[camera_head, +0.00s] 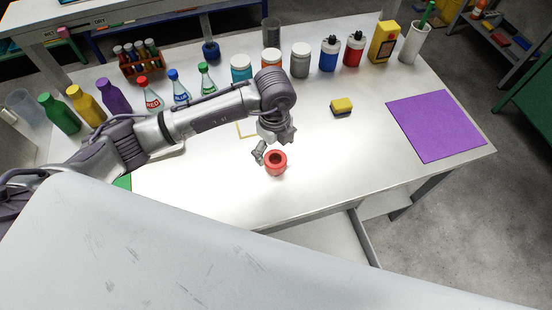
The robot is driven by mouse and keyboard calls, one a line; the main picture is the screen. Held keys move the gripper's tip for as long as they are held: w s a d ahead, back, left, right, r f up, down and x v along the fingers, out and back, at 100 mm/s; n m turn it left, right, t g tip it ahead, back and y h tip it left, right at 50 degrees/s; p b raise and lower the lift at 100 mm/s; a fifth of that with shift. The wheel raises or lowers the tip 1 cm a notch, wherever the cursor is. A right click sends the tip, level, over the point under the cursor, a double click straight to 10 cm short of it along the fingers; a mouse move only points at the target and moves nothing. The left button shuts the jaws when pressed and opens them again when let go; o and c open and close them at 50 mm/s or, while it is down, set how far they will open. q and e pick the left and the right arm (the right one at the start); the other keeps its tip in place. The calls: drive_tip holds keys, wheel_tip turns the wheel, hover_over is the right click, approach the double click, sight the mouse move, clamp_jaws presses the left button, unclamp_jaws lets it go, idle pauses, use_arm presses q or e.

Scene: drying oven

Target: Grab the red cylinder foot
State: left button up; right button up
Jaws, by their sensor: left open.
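The red cylinder foot (276,168) stands on the white table near its front edge, in the middle of the head view. It is a short red ring-like piece with a dark hole in its top. My left gripper (272,147) is just above and behind it, pointing down, with its fingers apart. One finger is at the left of the red piece and the other is up and to the right. I cannot tell whether a finger touches it. My right gripper is not in view.
A yellow and black sponge (342,106) lies right of the gripper, and a purple mat (436,126) lies at the right. The table between sponge and front edge is clear.

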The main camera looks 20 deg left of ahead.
sight(276, 161)
use_arm(q)
drive_tip(key=shift+w+f, duration=0.2)
drive_tip(key=shift+f, duration=0.4)
drive_tip(key=shift+w+f, duration=0.15)
drive_tip(key=shift+f, duration=0.45)
drive_tip(key=shift+w+f+p, duration=0.1)
drive_tip(key=shift+f+p, duration=0.35)
drive_tip(key=shift+f, duration=0.1)
wheel_tip(276, 161, down, 4)
drive_tip(key=shift+r+p, duration=0.2)
drive_tip(key=shift+p, duration=0.35)
drive_tip(key=shift+f, duration=0.4)
drive_tip(key=c, duration=1.1)
drive_tip(key=shift+c, duration=0.5)
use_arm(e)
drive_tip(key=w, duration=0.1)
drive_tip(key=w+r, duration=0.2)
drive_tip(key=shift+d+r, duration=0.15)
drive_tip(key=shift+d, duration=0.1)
use_arm(q)
drive_tip(key=shift+r, duration=0.2)
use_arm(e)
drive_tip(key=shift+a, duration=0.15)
